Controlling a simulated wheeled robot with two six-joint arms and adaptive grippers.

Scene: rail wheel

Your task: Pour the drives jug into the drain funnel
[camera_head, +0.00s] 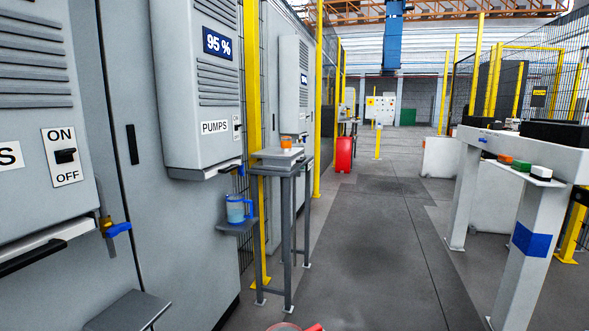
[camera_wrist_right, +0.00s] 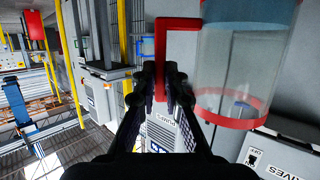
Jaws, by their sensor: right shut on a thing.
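My right gripper (camera_wrist_right: 162,84) is shut on the red handle of a clear jug (camera_wrist_right: 240,50) in the right wrist view. The jug has a red band and its body is to the right of the fingers. The top of the jug (camera_head: 288,327) just shows at the bottom edge of the head view; most of it is cut off there. I cannot tell how much liquid is inside. The DRIVES label (camera_wrist_right: 283,134) shows in the right wrist view. I cannot make out a drain funnel in either view. My left gripper is not in view.
A blue jug (camera_head: 237,209) stands on a small shelf below the PUMPS cabinet (camera_head: 200,90). Beside it is a tall grey stand (camera_head: 284,158) with a small orange item on top. A white bench (camera_head: 530,150) is at right. The aisle floor (camera_head: 370,230) between is clear.

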